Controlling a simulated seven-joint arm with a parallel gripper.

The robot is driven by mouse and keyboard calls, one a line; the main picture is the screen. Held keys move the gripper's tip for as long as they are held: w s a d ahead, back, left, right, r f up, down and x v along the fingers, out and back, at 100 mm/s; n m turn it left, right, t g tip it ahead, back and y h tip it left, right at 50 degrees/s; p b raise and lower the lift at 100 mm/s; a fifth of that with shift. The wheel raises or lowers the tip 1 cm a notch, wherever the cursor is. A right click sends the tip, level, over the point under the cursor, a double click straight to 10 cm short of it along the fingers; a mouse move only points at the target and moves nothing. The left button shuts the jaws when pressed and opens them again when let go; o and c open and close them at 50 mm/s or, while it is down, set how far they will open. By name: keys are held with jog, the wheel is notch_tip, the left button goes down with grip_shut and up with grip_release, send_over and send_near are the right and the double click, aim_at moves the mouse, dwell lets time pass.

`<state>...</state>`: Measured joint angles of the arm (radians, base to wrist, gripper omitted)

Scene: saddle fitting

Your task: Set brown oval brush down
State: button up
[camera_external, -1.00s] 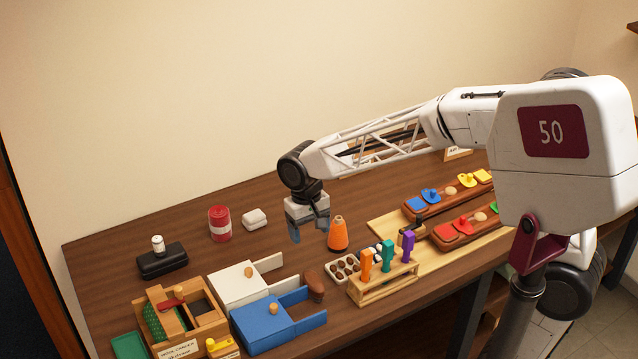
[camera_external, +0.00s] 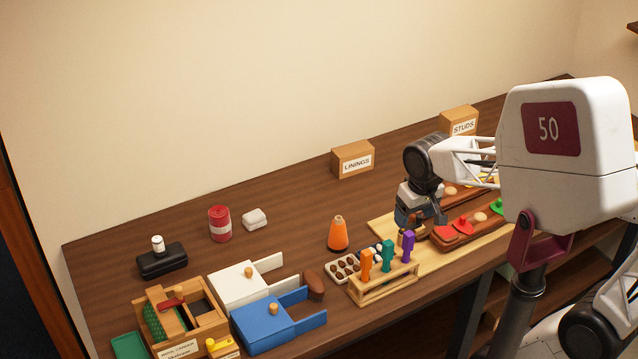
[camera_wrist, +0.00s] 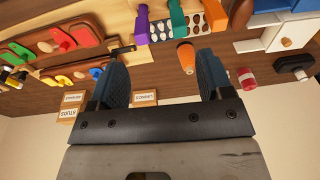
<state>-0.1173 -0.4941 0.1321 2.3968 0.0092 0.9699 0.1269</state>
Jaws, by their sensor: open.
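The brown oval brush (camera_external: 314,285) stands at the back right corner of the blue box's pulled-out drawer. I cannot tell whether it touches the drawer. A dark brown shape, likely the same brush (camera_wrist: 240,13), shows at the top edge of the wrist view. My gripper (camera_external: 407,222) is well to the right of the brush, above the pale board by the red-brown trays. In the wrist view its two blue fingers (camera_wrist: 163,78) are spread wide with nothing between them.
The blue box (camera_external: 262,328) and white box (camera_external: 238,287) have drawers out. An orange cone (camera_external: 338,234) and a rack of coloured-handled tools (camera_external: 385,283) stand between brush and gripper. The LININGS box (camera_external: 352,160) is behind. Bare table lies behind the cone.

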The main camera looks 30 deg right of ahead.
jog(key=s+d+t, duration=0.1)
jog(key=s+d, duration=0.4)
jog(key=s, duration=0.2)
jog(key=shift+f, duration=0.25)
jog(key=shift+s, duration=0.1)
dwell(0.9)
